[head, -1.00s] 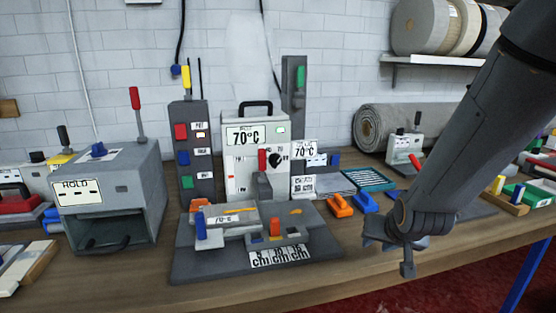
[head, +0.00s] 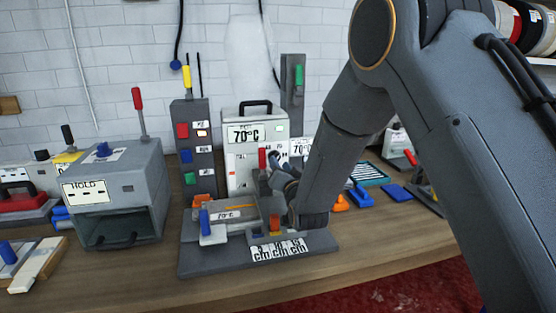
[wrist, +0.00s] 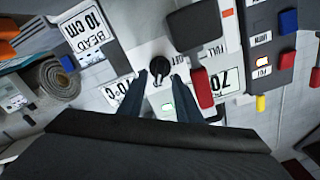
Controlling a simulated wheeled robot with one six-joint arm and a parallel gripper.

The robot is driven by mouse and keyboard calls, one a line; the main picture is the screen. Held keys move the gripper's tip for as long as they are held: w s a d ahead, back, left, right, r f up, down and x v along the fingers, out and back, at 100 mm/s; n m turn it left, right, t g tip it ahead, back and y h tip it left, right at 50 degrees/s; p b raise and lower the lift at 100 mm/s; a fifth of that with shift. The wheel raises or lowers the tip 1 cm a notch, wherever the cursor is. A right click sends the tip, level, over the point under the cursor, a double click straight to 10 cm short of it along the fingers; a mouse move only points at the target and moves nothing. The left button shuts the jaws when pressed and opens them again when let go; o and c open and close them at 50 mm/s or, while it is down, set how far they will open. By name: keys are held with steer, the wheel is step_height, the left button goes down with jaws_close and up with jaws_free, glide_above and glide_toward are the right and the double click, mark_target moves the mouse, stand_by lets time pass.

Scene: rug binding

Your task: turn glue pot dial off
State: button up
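The glue pot (head: 232,170) is a white box with a black handle and a 70°C display, standing upright at the back of the bench. Its black dial (wrist: 160,66) shows in the wrist view, just beyond and between my fingertips. In the head view my gripper (head: 277,172) is close to the pot's front.
A red-handled lever (wrist: 202,88) stands close beside the dial. A grey jig plate (head: 215,262) lies before the pot. A switch tower (head: 194,140) and a grey box marked HOLD (head: 135,180) stand to the left. A 10 cm bead label (wrist: 85,30) shows in the wrist view.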

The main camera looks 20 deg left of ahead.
steer(key=x, duration=0.3)
steer(key=shift+w+p, duration=0.15)
steer(key=shift+p, duration=0.15)
jaws_close()
